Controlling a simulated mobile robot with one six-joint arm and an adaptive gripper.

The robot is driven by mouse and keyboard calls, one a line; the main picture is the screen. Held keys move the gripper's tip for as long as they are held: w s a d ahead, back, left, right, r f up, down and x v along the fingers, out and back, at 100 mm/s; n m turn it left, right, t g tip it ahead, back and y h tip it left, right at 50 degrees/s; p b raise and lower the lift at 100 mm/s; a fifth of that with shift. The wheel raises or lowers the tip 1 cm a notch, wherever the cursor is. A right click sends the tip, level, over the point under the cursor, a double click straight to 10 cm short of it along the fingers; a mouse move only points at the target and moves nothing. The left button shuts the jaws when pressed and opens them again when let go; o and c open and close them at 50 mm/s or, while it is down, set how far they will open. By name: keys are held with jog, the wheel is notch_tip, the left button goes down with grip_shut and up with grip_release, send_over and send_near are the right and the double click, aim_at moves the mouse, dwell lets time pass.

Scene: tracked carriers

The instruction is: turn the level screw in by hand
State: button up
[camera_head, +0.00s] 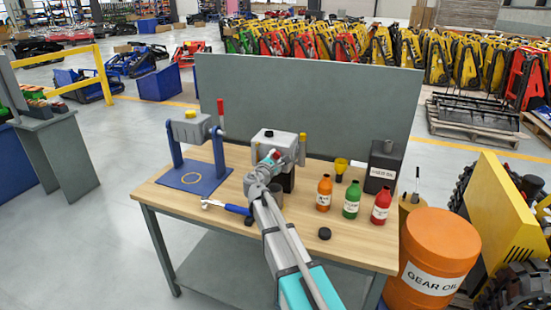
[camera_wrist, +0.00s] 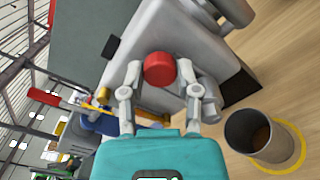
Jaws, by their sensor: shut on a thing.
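The level screw has a round red head (camera_wrist: 160,69) on the near face of the grey gear housing (camera_wrist: 145,35). In the head view the housing (camera_head: 268,138) stands on the workbench, with a bit of the red head (camera_head: 275,155) showing at my gripper. My gripper (camera_wrist: 160,74) has one finger on each side of the red head and is shut on it. The screw's shaft is hidden behind its head, so I cannot tell how deep it sits.
A grey cup (camera_wrist: 250,132) stands on a yellow ring beside the housing. On the workbench (camera_head: 225,222) are a blue stand (camera_head: 193,181), a blue-handled tool (camera_head: 227,206), a black cap (camera_head: 324,233), orange (camera_head: 324,193), green (camera_head: 351,200) and red (camera_head: 381,205) bottles, and a black oil can (camera_head: 382,168).

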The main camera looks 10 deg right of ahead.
jog(key=m, duration=0.8)
jog(key=o, duration=1)
jog(key=shift+s, duration=0.1)
jog(key=v, duration=1.2)
